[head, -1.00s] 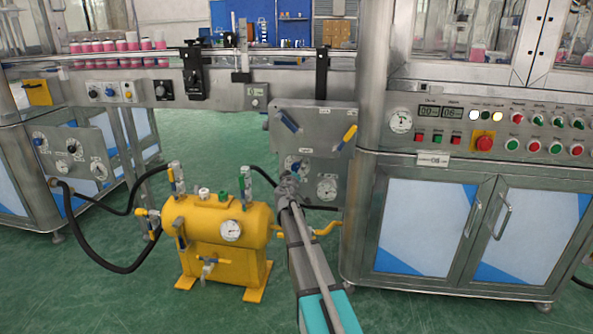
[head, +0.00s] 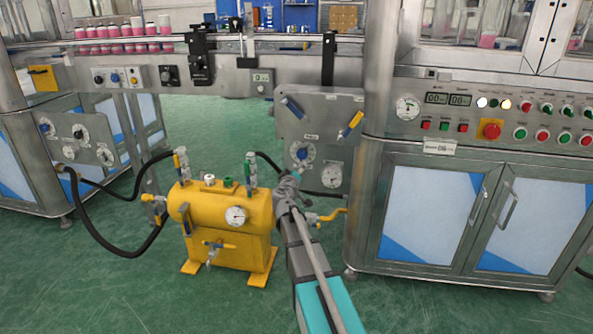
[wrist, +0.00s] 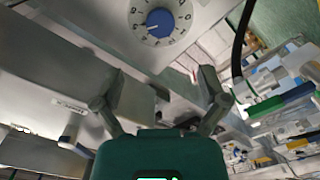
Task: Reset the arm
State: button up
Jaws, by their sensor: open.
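My gripper (head: 292,180) is at the end of my arm in the head view, in front of the lower part of the grey panel (head: 315,112) and right of the yellow tank (head: 222,222). In the wrist view my gripper (wrist: 162,84) has its two fingers spread wide with nothing between them. A white dial with a blue knob (wrist: 160,22) shows beyond the fingertips, apart from them. A dial with a blue knob also shows on the panel in the head view (head: 301,152), just above my gripper. The tank's right end is partly hidden by the gripper and arm.
Black hoses (head: 100,237) run from the tank to the left cabinet. The control cabinet (head: 430,220) stands close on the right. A conveyor (head: 120,46) with pink-filled containers passes behind. Green floor (head: 90,290) is clear at the front left.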

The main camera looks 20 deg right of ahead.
dwell(0.3)
jog(key=s+a+f+m+g+y+p, duration=0.1)
jog(key=s+a+f+m+g+p, duration=0.2)
jog(key=s, duration=0.5)
jog(key=s+a+f+m+g+y+p, duration=0.1)
jog(key=s+a+f+m+g+p, duration=0.1)
jog(key=s+g+p, duration=0.35)
jog(key=s+a+n+g+y+p, duration=0.35)
jog(key=s+a+g+y, duration=0.4)
jog(key=s+a, duration=0.95)
notch_tip(320, 180, up, 36)
jog(key=s+d+t+p, duration=0.1)
jog(key=p, duration=3.7)
jog(key=shift+d+r, duration=0.2)
jog(key=shift+r, duration=0.05)
jog(key=shift+y, duration=0.25)
